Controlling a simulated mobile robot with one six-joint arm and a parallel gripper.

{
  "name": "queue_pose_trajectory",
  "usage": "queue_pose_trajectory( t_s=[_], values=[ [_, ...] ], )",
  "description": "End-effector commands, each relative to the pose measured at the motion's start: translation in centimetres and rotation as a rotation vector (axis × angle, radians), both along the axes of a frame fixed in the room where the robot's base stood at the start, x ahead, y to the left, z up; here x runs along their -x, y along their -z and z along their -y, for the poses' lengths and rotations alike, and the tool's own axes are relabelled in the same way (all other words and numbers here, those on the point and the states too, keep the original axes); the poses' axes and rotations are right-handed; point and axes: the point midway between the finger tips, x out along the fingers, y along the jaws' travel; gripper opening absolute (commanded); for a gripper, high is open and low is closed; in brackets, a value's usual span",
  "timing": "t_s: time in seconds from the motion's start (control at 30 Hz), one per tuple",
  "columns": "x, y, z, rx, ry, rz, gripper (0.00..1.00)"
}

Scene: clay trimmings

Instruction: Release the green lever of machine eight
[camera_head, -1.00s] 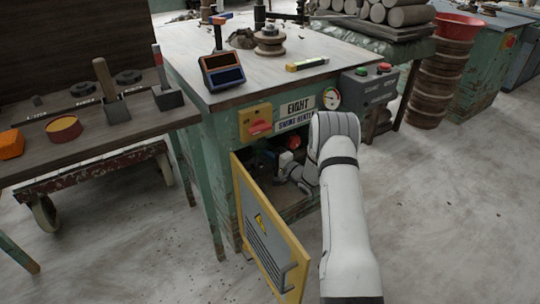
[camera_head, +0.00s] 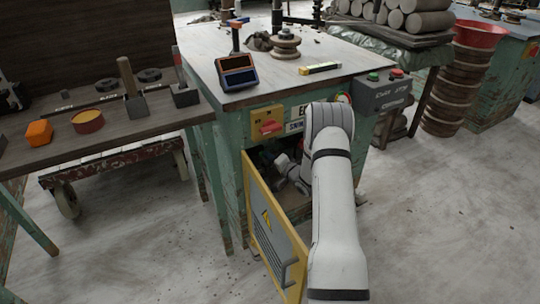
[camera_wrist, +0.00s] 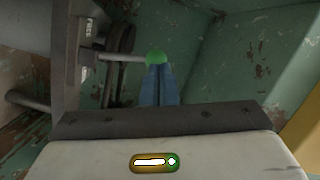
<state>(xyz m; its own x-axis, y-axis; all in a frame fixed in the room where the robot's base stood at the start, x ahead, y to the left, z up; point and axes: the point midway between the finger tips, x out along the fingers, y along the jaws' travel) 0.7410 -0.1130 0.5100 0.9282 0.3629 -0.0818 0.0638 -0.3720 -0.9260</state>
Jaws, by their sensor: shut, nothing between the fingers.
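Machine eight (camera_head: 232,185) is a worn green cabinet with an open yellow-framed door (camera_head: 272,228). My arm reaches into its opening and hides much of the inside and part of the name plate. In the wrist view the green lever shows as a round green knob (camera_wrist: 155,57) on a thin metal rod (camera_wrist: 120,57) that runs left to a dark bracket. My gripper (camera_wrist: 161,72) has its blue fingers shut and empty, with the tips right at the knob, overlapping its lower side. I cannot tell whether they touch it. The lever is not visible in the head view.
The open door stands left of my arm. A red switch on a yellow box (camera_head: 268,124) is above the opening. A grey button box (camera_head: 383,92) hangs at the right corner. A wooden bench (camera_head: 75,140) stands left. Green inner walls (camera_wrist: 235,60) surround the gripper.

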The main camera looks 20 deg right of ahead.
Motion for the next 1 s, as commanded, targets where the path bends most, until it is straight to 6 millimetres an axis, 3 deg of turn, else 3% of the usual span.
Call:
queue_pose_trajectory(
  t_s=[0.03,0.43,0.67,1.0],
  values=[
    [-0.6,-0.7,-0.4,0.002,-0.007,0.017,0.0],
    [-0.3,-0.9,1.0,-0.001,0.01,0.018,0.0],
    [0.9,-2.1,3.8,-0.002,0.007,0.012,0.0],
    [8.0,-2.4,6.6,-0.005,0.008,0.004,0.0]
  ],
)
